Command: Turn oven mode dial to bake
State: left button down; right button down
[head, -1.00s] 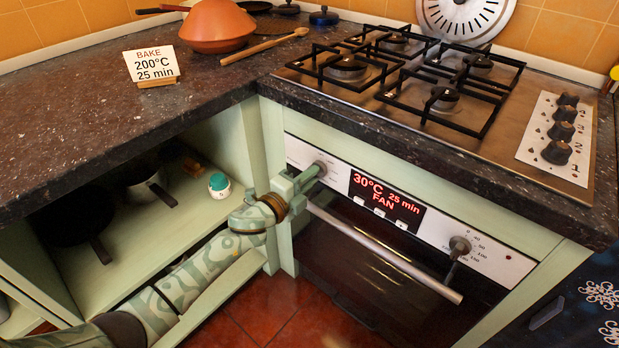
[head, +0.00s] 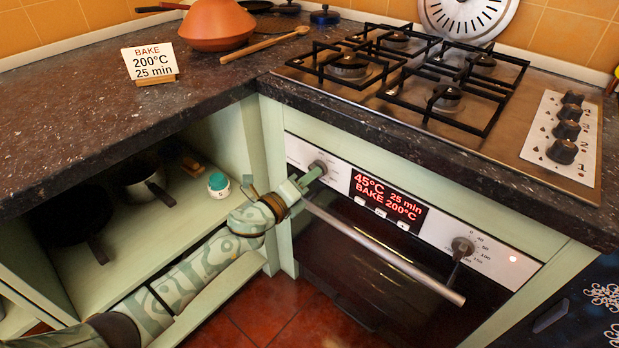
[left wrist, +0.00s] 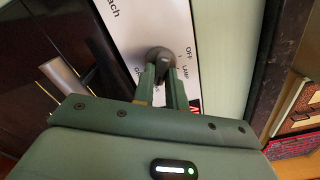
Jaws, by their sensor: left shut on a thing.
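The oven mode dial (head: 317,168) is on the left end of the oven's white control panel. It also shows in the left wrist view (left wrist: 161,57) as a dark knob with "OFF" and "LAMP" printed beside it. My left gripper (head: 305,180) reaches the dial from the left, and its two fingers (left wrist: 162,72) are shut on the knob. The red oven display (head: 388,199) reads 45°C, 25 min, BAKE 200°C. A card (head: 150,64) on the counter reads BAKE 200°C 25 min. My right gripper is not in view.
The oven door handle (head: 385,252) runs just below and right of my gripper. A second oven knob (head: 462,246) is at the panel's right. The open cabinet shelf (head: 180,232) holds pans and a teal-topped timer (head: 218,183). The hob (head: 420,80) is above.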

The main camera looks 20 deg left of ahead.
pick_arm(q)
jog(key=shift+f, duration=0.15)
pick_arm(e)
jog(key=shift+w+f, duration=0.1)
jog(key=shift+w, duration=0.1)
pick_arm(q)
jog(key=c, duration=1.4)
grip_release()
jog(key=shift+c, duration=0.2)
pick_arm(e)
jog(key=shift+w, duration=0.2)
